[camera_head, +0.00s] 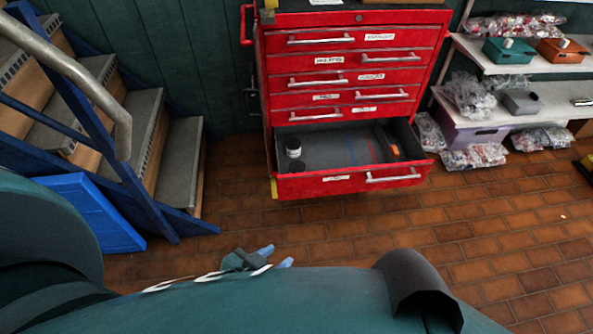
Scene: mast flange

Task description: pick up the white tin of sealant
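A small white tin with a dark top (293,147) stands upright in the left part of an open drawer (330,187) of a red tool chest. I take it to be the sealant tin; its label is too small to read. My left gripper (276,257) shows its two blue fingertips beyond my teal arm, with a gap between them and nothing held. It is over the brick floor, in front of and apart from the drawer. The rest of this gripper is mostly hidden by the arm. My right gripper is not in view.
An orange and black item (394,152) lies at the drawer's right end. The closed chest drawers (350,62) rise behind. Blue-framed stairs (150,150) with a metal handrail stand at left. White shelves (545,112) with bagged parts and bins stand at right. The brick floor (430,235) before the chest is clear.

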